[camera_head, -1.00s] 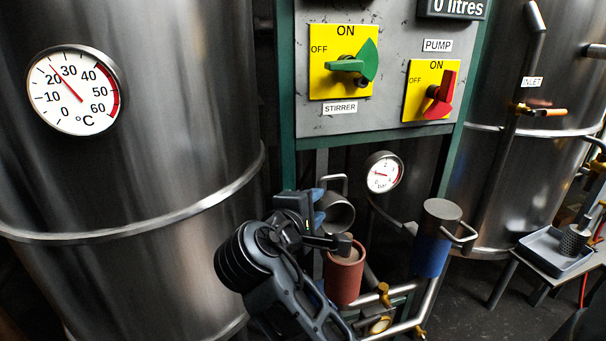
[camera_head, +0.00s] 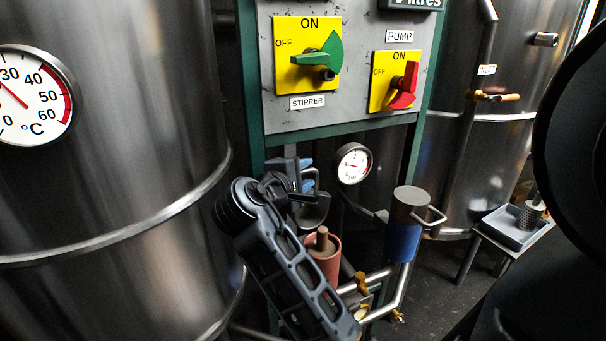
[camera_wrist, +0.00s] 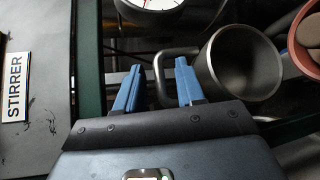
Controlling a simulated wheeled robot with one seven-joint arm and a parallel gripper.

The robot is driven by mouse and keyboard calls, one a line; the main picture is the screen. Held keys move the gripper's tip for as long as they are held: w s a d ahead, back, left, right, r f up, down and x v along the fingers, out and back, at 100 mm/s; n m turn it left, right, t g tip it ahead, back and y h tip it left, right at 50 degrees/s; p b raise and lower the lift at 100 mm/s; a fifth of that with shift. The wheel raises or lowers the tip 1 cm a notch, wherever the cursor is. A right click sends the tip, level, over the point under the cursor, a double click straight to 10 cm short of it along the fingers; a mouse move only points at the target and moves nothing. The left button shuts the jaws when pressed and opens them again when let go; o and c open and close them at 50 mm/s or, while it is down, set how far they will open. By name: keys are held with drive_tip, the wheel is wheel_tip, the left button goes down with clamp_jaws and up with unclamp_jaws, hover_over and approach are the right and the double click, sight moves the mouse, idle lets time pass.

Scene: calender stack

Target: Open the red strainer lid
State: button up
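The red strainer (camera_head: 325,267) stands low below the control panel, its top uncovered and a brownish core (camera_head: 322,239) inside. It also shows at the right edge of the wrist view (camera_wrist: 299,52). Its grey metal lid (camera_head: 314,211) is swung off to the left side, tilted, with its hollow inside showing; the wrist view shows this hollow lid (camera_wrist: 243,65) and its loop handle (camera_wrist: 160,68). My gripper (camera_wrist: 158,82) has its two blue fingers apart, with the handle's loop between or just beyond them and gaps on both sides. My arm hides part of the strainer in the head view.
A blue strainer with a closed grey lid (camera_head: 411,203) stands to the right. A pressure gauge (camera_head: 353,164) and pipes with yellow valves (camera_head: 362,283) are close by. Large steel tanks flank the panel (camera_head: 350,60). A grey tray (camera_head: 515,228) sits at the right.

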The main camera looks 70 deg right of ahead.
clamp_jaws()
idle(0.3)
idle(0.4)
